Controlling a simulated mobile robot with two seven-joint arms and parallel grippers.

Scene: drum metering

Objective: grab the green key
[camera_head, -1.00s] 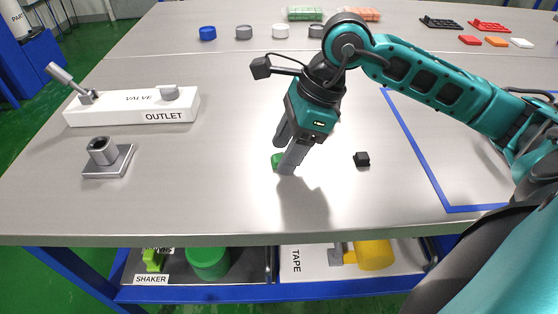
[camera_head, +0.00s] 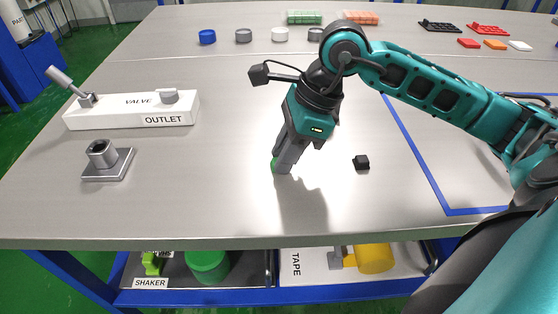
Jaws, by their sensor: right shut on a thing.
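The green key (camera_head: 274,164) is a small green piece at the middle of the steel table, mostly hidden behind the fingers of my right gripper (camera_head: 283,168). Only a thin green edge shows on the left of the fingertips. My right gripper points down, is shut on the green key, and is at or just above the table top. I cannot tell if the key still touches the table. My left gripper is not in view.
A small black block (camera_head: 361,162) lies right of the gripper. A white valve block (camera_head: 131,111) marked OUTLET and a grey socket (camera_head: 107,160) stand at the left. Several round caps (camera_head: 280,34) line the back. The table's front edge (camera_head: 240,243) is near; the middle is clear.

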